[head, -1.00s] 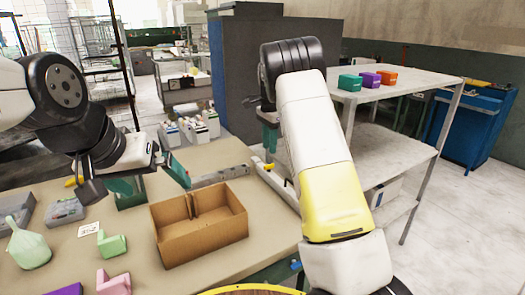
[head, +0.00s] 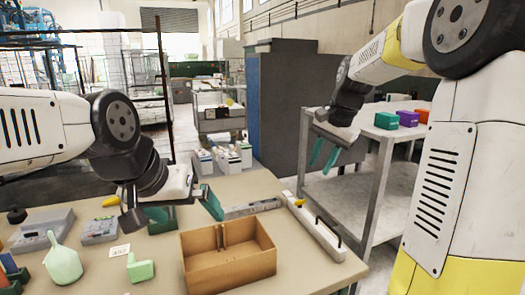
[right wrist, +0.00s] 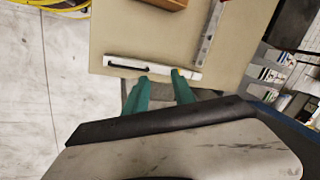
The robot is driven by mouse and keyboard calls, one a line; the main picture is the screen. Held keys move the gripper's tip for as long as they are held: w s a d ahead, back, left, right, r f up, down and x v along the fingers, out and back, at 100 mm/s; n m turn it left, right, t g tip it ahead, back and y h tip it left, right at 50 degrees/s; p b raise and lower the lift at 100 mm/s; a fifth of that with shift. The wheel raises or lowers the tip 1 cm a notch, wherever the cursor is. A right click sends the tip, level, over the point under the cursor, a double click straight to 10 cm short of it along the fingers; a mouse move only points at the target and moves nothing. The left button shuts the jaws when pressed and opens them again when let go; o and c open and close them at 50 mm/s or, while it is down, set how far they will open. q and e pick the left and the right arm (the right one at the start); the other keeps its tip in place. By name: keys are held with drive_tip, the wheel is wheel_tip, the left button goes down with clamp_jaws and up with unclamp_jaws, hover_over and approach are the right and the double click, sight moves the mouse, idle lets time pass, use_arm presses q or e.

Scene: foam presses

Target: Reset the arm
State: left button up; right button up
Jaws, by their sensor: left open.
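My left gripper (head: 187,212) hangs over the table, behind the open cardboard box (head: 185,262), with its green fingers apart and nothing between them. My right arm is bent on the right side of the head view. My right gripper (head: 324,155) points down near the left end of the metal shelf, beyond the table's right edge. In the right wrist view its green fingers (right wrist: 160,92) are apart and empty. A white strip (right wrist: 152,67) lies on the table past the fingertips.
The metal shelf (head: 385,134) carries green (head: 387,120), purple (head: 408,118) and orange (head: 422,116) blocks. Wire racks stand behind.

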drive_tip(key=s+a+n+t, duration=0.2)
drive_tip(key=s+n, duration=0.6)
drive_tip(key=s, duration=1.4)
drive_tip(key=shift+s+f+n+t, duration=0.3)
drive_tip(key=shift+s+f+t, duration=0.05)
drive_tip(key=shift+t, duration=0.45)
drive_tip(key=shift+a, duration=0.1)
